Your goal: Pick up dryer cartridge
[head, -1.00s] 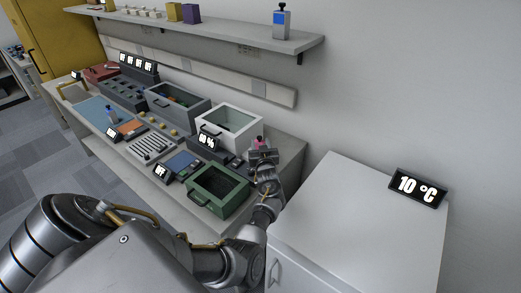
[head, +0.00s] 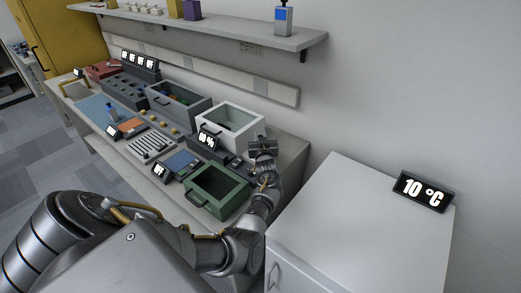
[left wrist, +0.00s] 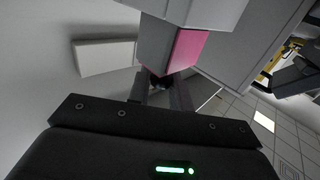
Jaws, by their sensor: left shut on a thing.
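My left gripper (head: 262,148) is at the right end of the workbench, beside the white open-topped box (head: 229,126) and behind the green box (head: 217,187). In the left wrist view a block with a pink face (left wrist: 186,50), which I take to be the dryer cartridge, is at the fingers. The gripper is shut on it. In the head view the cartridge cannot be made out, hidden by the gripper or too small. My right gripper is not in view.
A white cabinet (head: 360,225) with a 10 °C display (head: 423,190) stands right of the bench. A wall shelf (head: 230,33) runs above the bench. A grey bin (head: 178,101) and several small devices crowd the bench to the left.

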